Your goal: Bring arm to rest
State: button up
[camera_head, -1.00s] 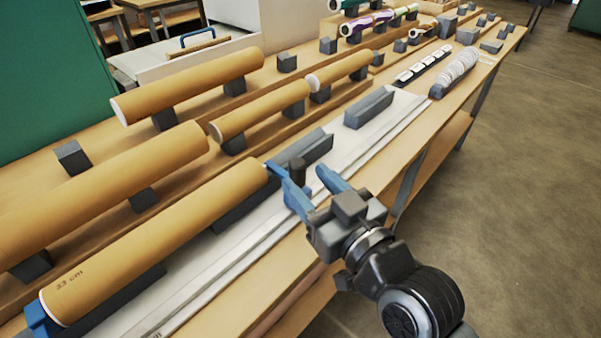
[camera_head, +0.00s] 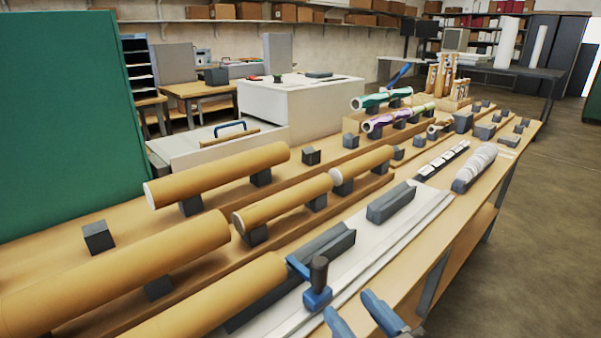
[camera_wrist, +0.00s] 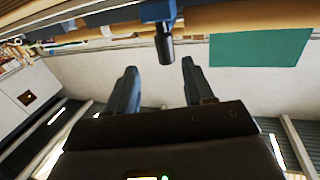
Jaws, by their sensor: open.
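My gripper (camera_head: 362,316) shows at the bottom edge of the head view, with two blue fingers apart and nothing between them. In the wrist view, my gripper (camera_wrist: 160,72) also has its fingers spread and empty. A blue fitting with a black upright knob (camera_head: 318,274) stands on the pale rail by the end of the nearest brown tube. It is up and left of my fingers in the head view, clear of them. The knob also shows beyond the fingertips in the wrist view (camera_wrist: 164,48). Most of my arm is out of the head view.
Several brown tubes, such as the far left one (camera_head: 215,176), lie on dark blocks along the wooden bench (camera_head: 425,290). A dark long block (camera_head: 391,202) sits on the pale rail. A green panel (camera_head: 70,120) stands at left. Open floor (camera_head: 535,235) lies at right.

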jog(key=s+d+f+m+h, duration=0.1)
jog(key=s+d+f+h, duration=0.15)
jog(key=s+d, duration=0.35)
jog(key=s+d+f+m+h, duration=0.1)
jog(key=s+d+f, duration=0.25)
jog(key=s, duration=0.35)
jog(key=s+d+m+g+h, duration=0.1)
jog(key=s+d+h, duration=0.1)
jog(key=s, duration=0.7)
jog(key=s+d+m+g+h, duration=0.1)
jog(key=s+m+h, duration=0.1)
jog(key=s, duration=0.7)
jog(key=n+t+y+p, duration=0.25)
jog(key=n+y, duration=0.25)
jog(key=y, duration=0.3)
send_near(323, 277)
jog(key=x, duration=0.3)
jog(key=shift+w+r+g+p, duration=0.15)
jog(key=shift+w+g+p, duration=0.1)
jog(key=shift+w+p, duration=0.05)
jog(key=shift+p+x, duration=0.65)
jog(key=shift+x, duration=3.25)
